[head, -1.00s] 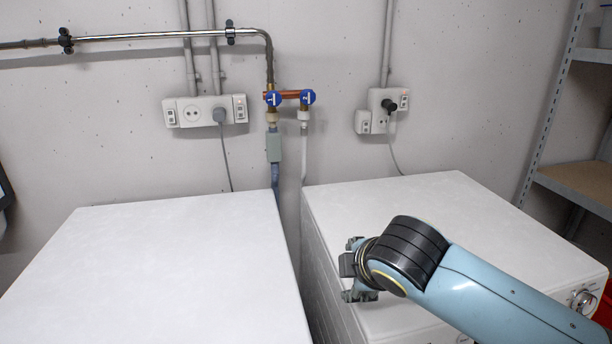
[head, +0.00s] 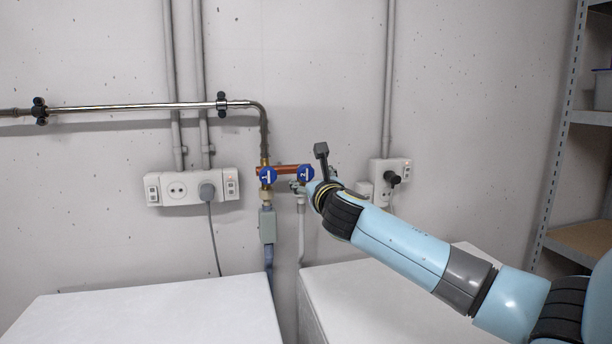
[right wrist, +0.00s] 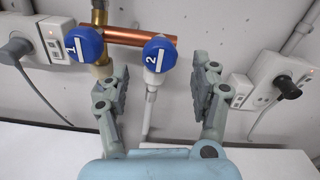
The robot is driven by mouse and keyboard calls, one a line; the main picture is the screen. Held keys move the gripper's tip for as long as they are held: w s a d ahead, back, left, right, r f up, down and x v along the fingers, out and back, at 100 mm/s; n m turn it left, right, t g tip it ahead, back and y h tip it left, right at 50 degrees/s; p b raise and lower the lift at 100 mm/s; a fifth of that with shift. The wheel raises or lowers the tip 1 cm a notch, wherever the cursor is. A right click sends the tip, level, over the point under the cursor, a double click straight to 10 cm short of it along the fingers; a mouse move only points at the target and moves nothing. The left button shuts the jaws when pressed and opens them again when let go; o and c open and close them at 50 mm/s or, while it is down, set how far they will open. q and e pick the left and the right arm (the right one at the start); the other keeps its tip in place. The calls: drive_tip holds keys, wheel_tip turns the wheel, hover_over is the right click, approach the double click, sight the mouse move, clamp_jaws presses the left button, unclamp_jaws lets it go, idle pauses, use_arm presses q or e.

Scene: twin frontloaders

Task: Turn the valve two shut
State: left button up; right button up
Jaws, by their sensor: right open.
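Valve two (head: 306,174) has a round blue knob with a white "2" and a white bar, on the right end of a copper pipe on the wall. In the right wrist view its knob (right wrist: 160,54) lies ahead of my right gripper (right wrist: 158,84), between the lines of its two fingers. The fingers are spread apart with nothing between them but the view of the white hose. In the head view my right gripper (head: 300,187) is at valve two, mostly hidden behind my wrist. I cannot tell whether it touches the knob. My left gripper is not in view.
Valve one (head: 268,175), also blue, is close on the left, joined by the copper pipe (right wrist: 140,38). Socket boxes (head: 192,187) and (head: 388,172) flank the valves. White machine tops (head: 150,312) lie below. A metal shelf (head: 560,150) stands at right.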

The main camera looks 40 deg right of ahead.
sight(307, 176)
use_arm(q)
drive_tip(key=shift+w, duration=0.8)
use_arm(e)
drive_tip(key=shift+x, duration=2.35)
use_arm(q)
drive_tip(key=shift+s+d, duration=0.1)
use_arm(e)
drive_tip(key=shift+c, duration=0.5)
drive_tip(key=c, duration=1.1)
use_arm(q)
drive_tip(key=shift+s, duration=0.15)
